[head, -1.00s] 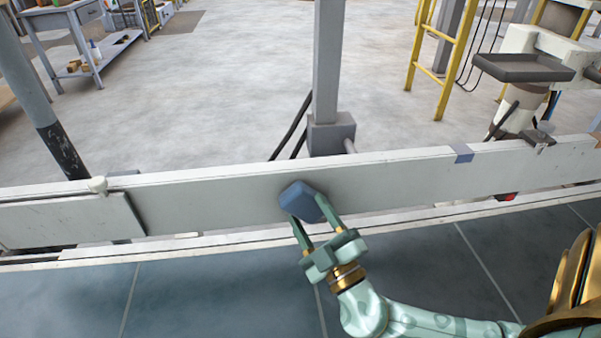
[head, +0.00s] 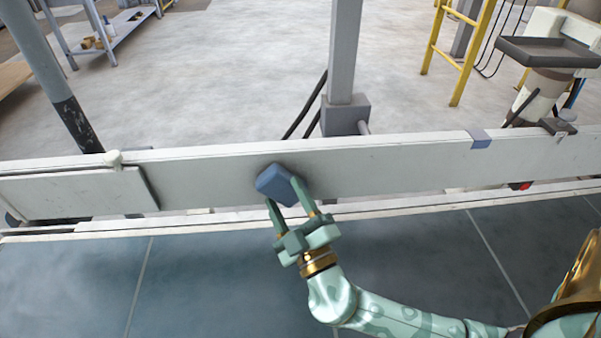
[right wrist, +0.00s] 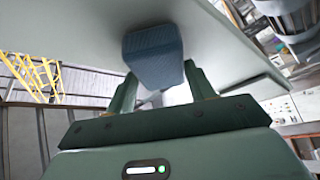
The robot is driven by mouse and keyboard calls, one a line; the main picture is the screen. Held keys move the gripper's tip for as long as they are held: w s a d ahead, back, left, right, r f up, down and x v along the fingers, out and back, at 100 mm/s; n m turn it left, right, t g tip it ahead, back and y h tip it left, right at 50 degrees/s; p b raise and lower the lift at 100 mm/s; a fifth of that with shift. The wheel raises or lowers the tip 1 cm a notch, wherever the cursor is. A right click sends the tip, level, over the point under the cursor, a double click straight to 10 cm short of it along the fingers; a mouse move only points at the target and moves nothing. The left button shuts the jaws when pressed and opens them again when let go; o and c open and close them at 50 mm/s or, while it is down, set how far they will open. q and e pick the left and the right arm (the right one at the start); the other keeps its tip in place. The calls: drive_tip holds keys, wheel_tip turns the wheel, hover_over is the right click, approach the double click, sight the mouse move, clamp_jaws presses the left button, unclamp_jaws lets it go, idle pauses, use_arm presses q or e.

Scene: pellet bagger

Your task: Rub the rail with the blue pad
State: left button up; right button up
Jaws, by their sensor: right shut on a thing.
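The rail (head: 400,165) is a long pale grey-white beam running across the head view, with faint dark smudges on its face. The blue pad (head: 277,184) is held by my right gripper (head: 291,198) at the near face of the rail, left of the grey post. In the right wrist view the blue pad (right wrist: 153,58) sits between the fingers of the gripper (right wrist: 155,88), and its far end appears to be against the rail's pale face (right wrist: 90,25). The contact itself is hidden behind the pad. My left gripper is not in view.
A raised panel (head: 75,193) with a white knob (head: 113,158) is on the rail's left part. A blue-grey band (head: 480,139) wraps the rail at the right. A grey post (head: 345,60) stands behind the rail. The rail face right of the pad is clear.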

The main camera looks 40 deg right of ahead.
sight(263, 195)
drive_tip(key=shift+w+a, duration=0.6)
drive_tip(key=shift+a, duration=0.15)
drive_tip(key=shift+w+a, duration=0.55)
drive_tip(key=shift+a, duration=0.2)
drive_tip(key=shift+w+a, duration=0.45)
drive_tip(key=shift+a, duration=0.3)
drive_tip(key=shift+w+a, duration=0.45)
drive_tip(key=shift+a, duration=0.25)
drive_tip(key=s+a, duration=0.3)
drive_tip(key=s, duration=0.2)
drive_tip(key=shift+a, duration=0.2)
drive_tip(key=shift+s+a, duration=0.45)
drive_tip(key=shift+s, duration=0.2)
drive_tip(key=shift+s+a, duration=0.4)
drive_tip(key=shift+s, duration=0.2)
